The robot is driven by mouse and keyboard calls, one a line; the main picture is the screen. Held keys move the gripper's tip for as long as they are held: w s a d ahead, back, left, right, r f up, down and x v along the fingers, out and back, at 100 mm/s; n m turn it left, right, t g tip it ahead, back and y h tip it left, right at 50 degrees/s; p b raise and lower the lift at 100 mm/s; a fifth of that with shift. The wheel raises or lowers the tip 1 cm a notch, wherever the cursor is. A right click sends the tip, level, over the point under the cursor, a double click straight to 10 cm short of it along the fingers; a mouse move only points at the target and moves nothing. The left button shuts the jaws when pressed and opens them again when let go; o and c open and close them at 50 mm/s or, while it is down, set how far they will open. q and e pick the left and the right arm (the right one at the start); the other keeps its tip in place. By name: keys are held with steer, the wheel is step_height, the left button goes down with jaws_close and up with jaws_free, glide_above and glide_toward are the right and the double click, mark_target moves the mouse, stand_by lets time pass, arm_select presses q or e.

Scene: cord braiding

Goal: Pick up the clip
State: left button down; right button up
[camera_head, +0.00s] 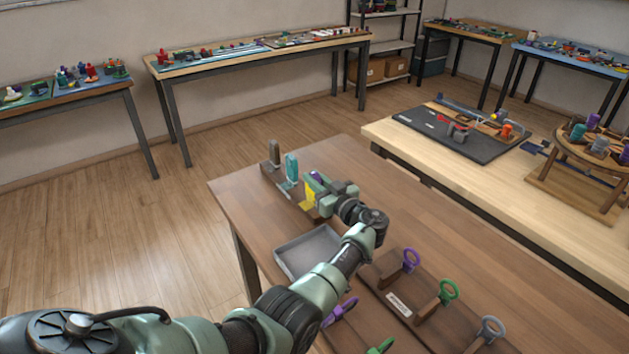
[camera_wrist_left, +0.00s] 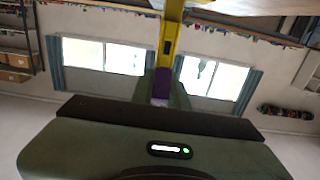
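My left arm reaches over the brown table to a low wooden rack (camera_head: 272,176) at its far left end. The rack holds an upright grey-brown piece (camera_head: 274,152) and a teal piece (camera_head: 292,167). My left gripper (camera_head: 314,190) is at the rack's near end, by a yellow upright part (camera_head: 309,196) and a small purple piece (camera_head: 318,176). The left wrist view shows the yellow part (camera_wrist_left: 173,38) and purple piece (camera_wrist_left: 162,84) in line ahead of the gripper body. The fingertips are hidden, and I cannot tell which piece is the clip. My right gripper is out of view.
A grey tray (camera_head: 309,252) lies on the brown table beneath my left arm. Nearer is a wooden holder (camera_head: 399,304) with several coloured ring-handled tools. A light wooden table (camera_head: 470,190) to the right carries a dark board (camera_head: 462,147) and a round stand (camera_head: 590,158).

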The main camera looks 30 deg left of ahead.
mark_target(315, 172)
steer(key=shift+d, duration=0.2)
arm_select(q)
steer(key=shift+r, duration=0.15)
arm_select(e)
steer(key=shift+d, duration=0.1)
